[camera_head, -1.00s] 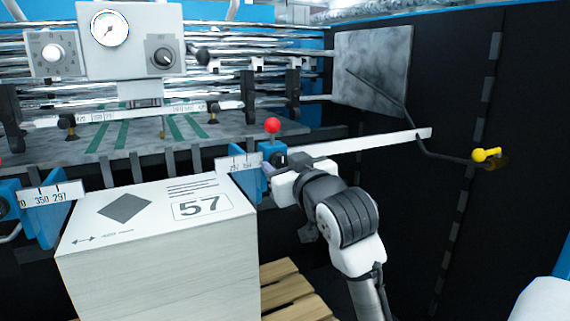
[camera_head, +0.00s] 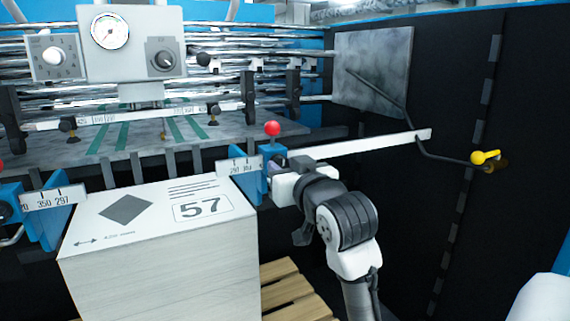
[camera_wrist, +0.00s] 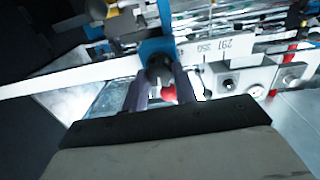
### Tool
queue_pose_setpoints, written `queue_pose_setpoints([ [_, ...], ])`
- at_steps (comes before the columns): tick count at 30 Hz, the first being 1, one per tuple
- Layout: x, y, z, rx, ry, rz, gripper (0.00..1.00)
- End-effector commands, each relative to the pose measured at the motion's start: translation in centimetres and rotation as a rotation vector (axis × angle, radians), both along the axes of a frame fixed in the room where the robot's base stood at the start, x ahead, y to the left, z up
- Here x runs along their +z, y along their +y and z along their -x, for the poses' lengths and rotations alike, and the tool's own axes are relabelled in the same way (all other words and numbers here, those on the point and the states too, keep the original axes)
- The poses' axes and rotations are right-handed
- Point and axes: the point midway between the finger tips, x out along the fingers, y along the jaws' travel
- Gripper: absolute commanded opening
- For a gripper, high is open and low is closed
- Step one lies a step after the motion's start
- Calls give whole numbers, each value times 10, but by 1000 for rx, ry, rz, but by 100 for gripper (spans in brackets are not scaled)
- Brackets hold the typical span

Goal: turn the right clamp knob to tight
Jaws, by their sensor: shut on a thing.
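The right clamp is a blue block (camera_head: 252,182) on the white scale bar, at the middle of the head view, with a red ball handle (camera_head: 271,128) above it. Its dark round knob (camera_wrist: 159,68) shows between my fingers in the wrist view. My gripper (camera_head: 273,170) reaches the clamp from the right, and its fingers also show in the wrist view (camera_wrist: 160,88). They are shut on the knob, one on each side. In the head view the knob is mostly hidden by my gripper. I cannot read a tight or loose mark.
A yellow-ended lever (camera_head: 485,157) and a dark wall are at the right.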

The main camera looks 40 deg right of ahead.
Motion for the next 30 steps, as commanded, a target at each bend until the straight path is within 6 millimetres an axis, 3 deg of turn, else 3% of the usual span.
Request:
queue_pose_setpoints([
  [30,5,-2,0,-1,-218,-926,5],
])
